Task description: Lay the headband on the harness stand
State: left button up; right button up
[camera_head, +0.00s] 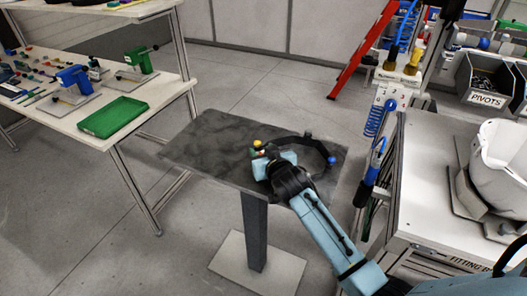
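My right gripper (262,157) is over the stand top at the band's left end, beside a small yellow and red part. My wrist hides the fingertips and part of the band, so I cannot tell whether the fingers grip it, or whether the band touches the top. My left gripper is not in view.
A workbench with a green tray (113,116), blue tool (74,78) and green tool (139,60) stands at left. At right, a white cabinet (425,190) carries a white helmet shell (500,165). A red ladder (362,50) stands behind. The stand top's left half is clear.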

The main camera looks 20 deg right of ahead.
jog(key=o, duration=0.3)
jog(key=shift+f, duration=0.25)
jog(key=shift+s, duration=0.1)
jog(key=shift+r, duration=0.4)
jog(key=shift+s+r+p, duration=0.1)
jog(key=shift+r+p, duration=0.2)
jog(key=shift+p, duration=0.1)
jog(key=d+p+v, duration=0.1)
jog(key=v, duration=1)
jog(key=shift+s+a+r, duration=0.2)
jog(key=shift+s+a, duration=0.05)
jog(key=shift+a, duration=0.2)
